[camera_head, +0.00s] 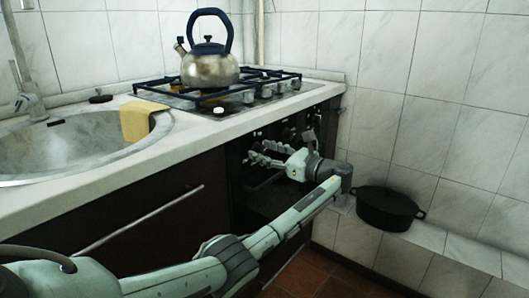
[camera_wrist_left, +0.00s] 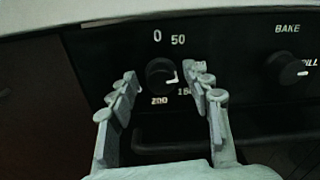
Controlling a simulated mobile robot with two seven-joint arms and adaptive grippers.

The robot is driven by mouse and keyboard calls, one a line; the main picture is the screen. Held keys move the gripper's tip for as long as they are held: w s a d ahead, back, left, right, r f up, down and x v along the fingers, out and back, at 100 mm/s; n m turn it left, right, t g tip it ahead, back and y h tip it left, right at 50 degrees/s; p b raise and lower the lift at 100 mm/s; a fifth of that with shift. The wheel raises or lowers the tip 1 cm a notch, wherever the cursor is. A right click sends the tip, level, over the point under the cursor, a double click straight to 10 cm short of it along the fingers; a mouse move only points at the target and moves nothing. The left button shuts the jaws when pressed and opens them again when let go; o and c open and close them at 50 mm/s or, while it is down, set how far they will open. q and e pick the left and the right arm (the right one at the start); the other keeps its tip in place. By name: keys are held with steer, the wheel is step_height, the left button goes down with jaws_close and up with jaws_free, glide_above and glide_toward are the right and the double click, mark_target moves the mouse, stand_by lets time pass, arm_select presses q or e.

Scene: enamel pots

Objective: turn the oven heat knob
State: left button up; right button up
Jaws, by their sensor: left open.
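The oven heat knob (camera_wrist_left: 160,75) is a round black dial on the dark panel in the left wrist view. Its numbers include 0 above, 50 at upper right, one partly hidden at lower right and 200 below. Its white mark faces right. My left gripper (camera_wrist_left: 160,82) is open, with one finger to each side of the knob in that picture; I cannot tell whether either touches it. In the head view the left gripper (camera_head: 262,153) is at the front of the oven (camera_head: 240,180), and I cannot make out the heat knob there. My right gripper is out of view.
A second knob marked BAKE (camera_wrist_left: 293,68) is to the right on the panel. Above are the hob (camera_head: 250,92) with a kettle (camera_head: 209,68), and the counter edge (camera_head: 185,148). A black pot (camera_head: 386,210) stands on a ledge at right.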

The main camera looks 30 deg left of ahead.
arm_select(q)
steer(key=shift+a, duration=0.15)
steer(key=shift+c, duration=0.6)
steer(key=c, duration=1)
steer(key=shift+n, duration=0.3)
